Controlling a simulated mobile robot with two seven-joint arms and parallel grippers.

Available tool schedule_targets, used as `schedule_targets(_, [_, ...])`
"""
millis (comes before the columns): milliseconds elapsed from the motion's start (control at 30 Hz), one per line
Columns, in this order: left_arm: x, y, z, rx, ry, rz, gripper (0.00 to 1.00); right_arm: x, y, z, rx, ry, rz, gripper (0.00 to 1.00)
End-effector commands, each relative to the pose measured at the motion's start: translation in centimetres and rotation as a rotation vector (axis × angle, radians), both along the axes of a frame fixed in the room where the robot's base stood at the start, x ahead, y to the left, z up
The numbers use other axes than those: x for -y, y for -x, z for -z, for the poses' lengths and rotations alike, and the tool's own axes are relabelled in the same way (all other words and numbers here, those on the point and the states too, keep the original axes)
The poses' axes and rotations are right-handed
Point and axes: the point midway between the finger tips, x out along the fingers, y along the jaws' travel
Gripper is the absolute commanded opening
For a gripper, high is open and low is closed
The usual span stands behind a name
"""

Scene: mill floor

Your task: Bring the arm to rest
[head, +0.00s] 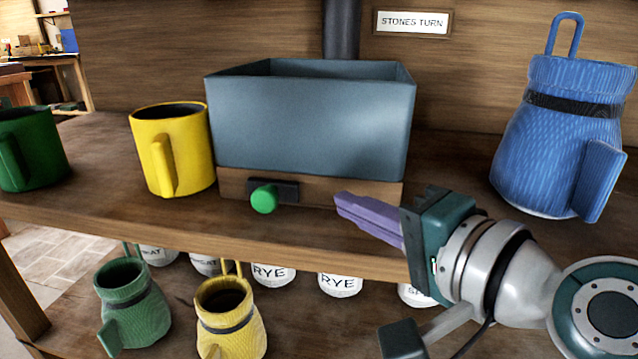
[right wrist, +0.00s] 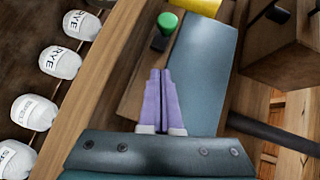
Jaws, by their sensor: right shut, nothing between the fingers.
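My right gripper (head: 342,205) is in front of the right part of a blue-grey bin (head: 310,125) on a wooden shelf. Its purple fingers are shut with nothing between them, as the right wrist view also shows (right wrist: 160,75). The fingertips are to the right of a green knob (head: 264,199) on a dark plate at the front of the bin's wooden base (head: 330,190), apart from it. The knob also shows in the right wrist view (right wrist: 167,22). My left gripper is not in view.
A yellow mug (head: 185,150) and a green mug (head: 40,150) stand left of the bin. A blue ribbed jug (head: 545,140) stands at the right, behind my arm. The lower shelf holds a green jug (head: 130,295), a yellow jug (head: 232,320) and several white labelled sacks (head: 272,274).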

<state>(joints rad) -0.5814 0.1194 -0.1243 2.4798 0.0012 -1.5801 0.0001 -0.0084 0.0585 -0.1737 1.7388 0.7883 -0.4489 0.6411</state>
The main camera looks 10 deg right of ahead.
Motion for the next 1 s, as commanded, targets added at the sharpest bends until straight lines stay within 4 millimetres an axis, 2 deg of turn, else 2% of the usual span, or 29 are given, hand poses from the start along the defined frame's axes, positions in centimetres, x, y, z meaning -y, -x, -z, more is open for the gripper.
schedule_targets(33, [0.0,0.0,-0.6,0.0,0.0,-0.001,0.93,0.5,1.1,-0.4,-0.002,0.001,-0.001,0.0])
schedule_targets(200, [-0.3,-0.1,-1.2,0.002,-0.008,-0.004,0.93,2.1,4.1,-1.0,-0.001,0.0,0.0,0.0])
schedule_targets(433, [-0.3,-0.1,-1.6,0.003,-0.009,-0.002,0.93,3.2,6.1,-1.6,0.0,0.003,-0.002,0.0])
schedule_targets(533, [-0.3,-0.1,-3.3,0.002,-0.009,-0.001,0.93,2.8,6.9,-2.9,-0.006,0.055,-0.032,0.0])
schedule_targets(667, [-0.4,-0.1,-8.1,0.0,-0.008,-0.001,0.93,1.8,9.2,-5.9,-0.037,0.255,-0.134,0.0])
schedule_targets(767, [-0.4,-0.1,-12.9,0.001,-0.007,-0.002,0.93,1.7,11.9,-8.5,-0.084,0.482,-0.246,0.0])
schedule_targets(867, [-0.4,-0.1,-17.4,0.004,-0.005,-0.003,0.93,2.6,14.8,-10.8,-0.147,0.711,-0.355,0.0])
schedule_targets(1000, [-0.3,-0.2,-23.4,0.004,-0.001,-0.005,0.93,5.4,19.2,-14.6,-0.272,1.003,-0.501,0.0])
